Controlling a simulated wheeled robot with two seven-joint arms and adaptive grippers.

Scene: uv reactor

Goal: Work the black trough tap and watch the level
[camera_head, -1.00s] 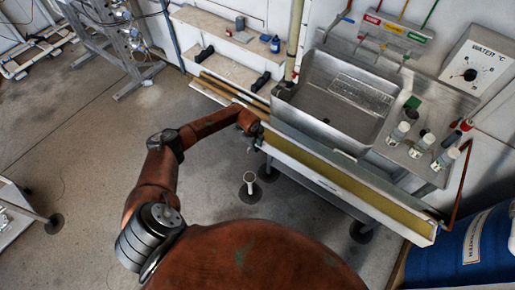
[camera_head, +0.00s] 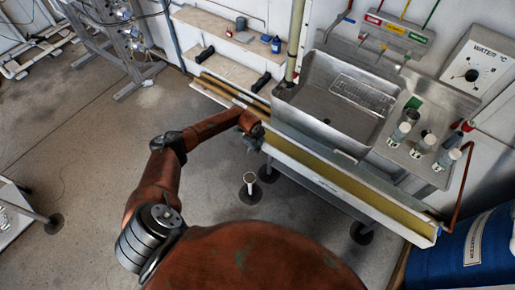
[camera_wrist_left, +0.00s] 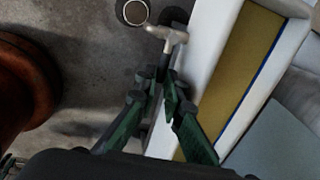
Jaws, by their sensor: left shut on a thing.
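The long white trough (camera_head: 345,192) runs diagonally across the head view, with a yellow-brown strip of liquid along it. Its pale wall and liquid also show in the wrist view (camera_wrist_left: 206,48). My left gripper (camera_head: 256,143) is at the trough's near side, small and partly hidden by its wrist. In the wrist view my left gripper (camera_wrist_left: 166,84) is shut on the dark stem of the tap, beside the trough wall. A pale T-shaped piece (camera_wrist_left: 168,36) stands just beyond the fingertips. The tap is largely hidden in the head view. My right gripper is not in view.
A steel sink (camera_head: 325,105) stands behind the trough, with several bottles on its drainboard (camera_head: 406,150). A white floor pipe (camera_head: 249,180) stands below the gripper. A blue barrel (camera_head: 478,248) is at the right.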

